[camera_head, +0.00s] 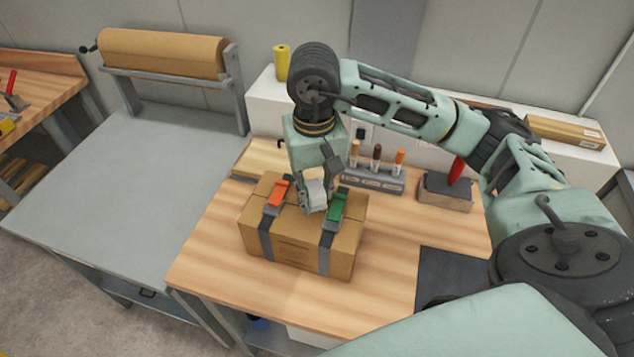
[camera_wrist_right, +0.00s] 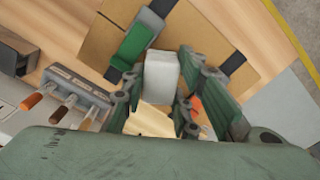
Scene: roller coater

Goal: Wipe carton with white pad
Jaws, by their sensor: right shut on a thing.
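A brown carton (camera_head: 292,246) sits on the wooden table, bound by two dark straps, one with an orange buckle (camera_head: 277,193) and one with a green buckle (camera_head: 336,205). My right gripper (camera_head: 316,204) points down over the carton's top, between the buckles. It is shut on a white pad (camera_wrist_right: 161,77), which shows between the fingers in the wrist view. The pad is at or just above the carton top; I cannot tell whether it touches. The carton (camera_wrist_right: 205,32) and green buckle (camera_wrist_right: 137,42) also show in the wrist view. My left gripper is not in view.
Behind the carton stands a grey rack (camera_head: 372,180) with several coloured-handled tools. A block (camera_head: 445,191) with a red handle is to its right. A dark mat (camera_head: 447,275) lies at the table's right. A grey bench (camera_head: 130,185) with a brown paper roll (camera_head: 163,53) stands left.

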